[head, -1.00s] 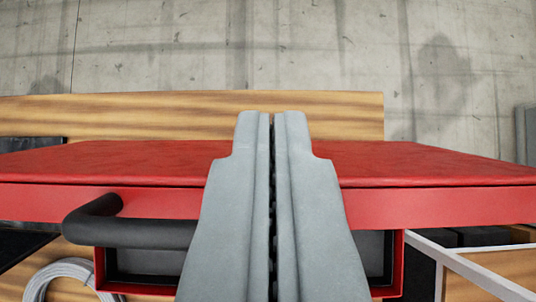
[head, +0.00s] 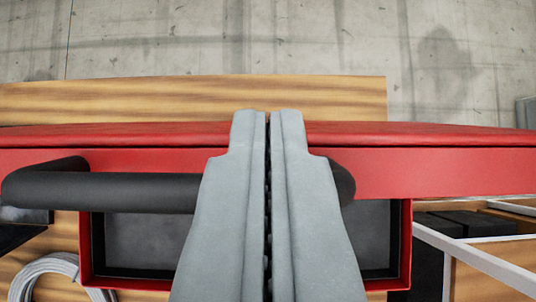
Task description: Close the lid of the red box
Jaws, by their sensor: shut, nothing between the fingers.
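The red box's lid (head: 440,172) spans the picture as a wide red panel, tilted up, with its edge toward me. A black bar handle (head: 100,190) is fixed on the lid's near face. Below it the box body (head: 86,262) shows a red rim around a dark, open interior (head: 140,245). My gripper (head: 268,115) is shut and empty, in the middle of the picture, in front of the lid and handle. It hides the middle of the handle and of the box. I cannot tell whether it touches the lid.
A wooden board (head: 190,95) lies behind the lid, with bare concrete floor (head: 230,40) beyond. A coiled grey cable (head: 50,275) lies at the lower left. A white frame (head: 470,262) and dark items stand at the lower right, close to the box.

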